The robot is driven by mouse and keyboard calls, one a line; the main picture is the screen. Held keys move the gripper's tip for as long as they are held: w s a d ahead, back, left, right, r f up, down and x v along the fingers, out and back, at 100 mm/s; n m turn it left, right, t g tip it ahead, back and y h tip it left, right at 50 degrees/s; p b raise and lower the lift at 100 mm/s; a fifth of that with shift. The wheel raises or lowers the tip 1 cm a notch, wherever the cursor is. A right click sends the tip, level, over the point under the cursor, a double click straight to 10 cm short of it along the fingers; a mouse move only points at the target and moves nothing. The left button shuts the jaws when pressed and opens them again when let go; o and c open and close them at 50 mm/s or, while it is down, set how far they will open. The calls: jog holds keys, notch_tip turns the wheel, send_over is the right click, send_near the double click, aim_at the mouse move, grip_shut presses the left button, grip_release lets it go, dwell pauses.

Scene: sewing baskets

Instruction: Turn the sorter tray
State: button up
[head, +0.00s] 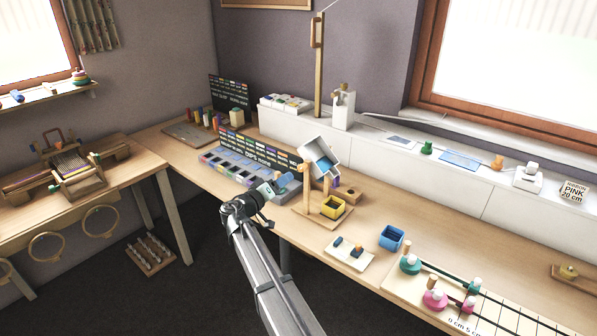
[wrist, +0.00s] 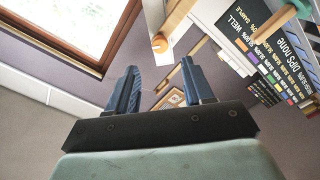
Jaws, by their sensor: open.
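A white tray (head: 322,146) with a blue piece in it is mounted tilted on a wooden stand (head: 307,200) near the middle of the workbench; I take it as the sorter tray. A blue bin (head: 391,237) stands apart to the right. My gripper (head: 279,186) is just left of the stand, below the tray's height. In the wrist view my gripper (wrist: 160,88) has its two blue fingers spread with nothing between them. The tray is not clearly identifiable there.
A grey compartment box (head: 232,167) with a labelled black board lies behind my gripper. A white plate (head: 348,253) with small pieces is at the front. Pink and green knobs on rails (head: 435,299) stand to the right. A white ledge (head: 395,160) runs along the wall.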

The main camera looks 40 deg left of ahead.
aim_at(300, 169)
jog(key=w, duration=0.9)
grip_shut()
dwell(0.4)
jog(key=shift+s, duration=0.1)
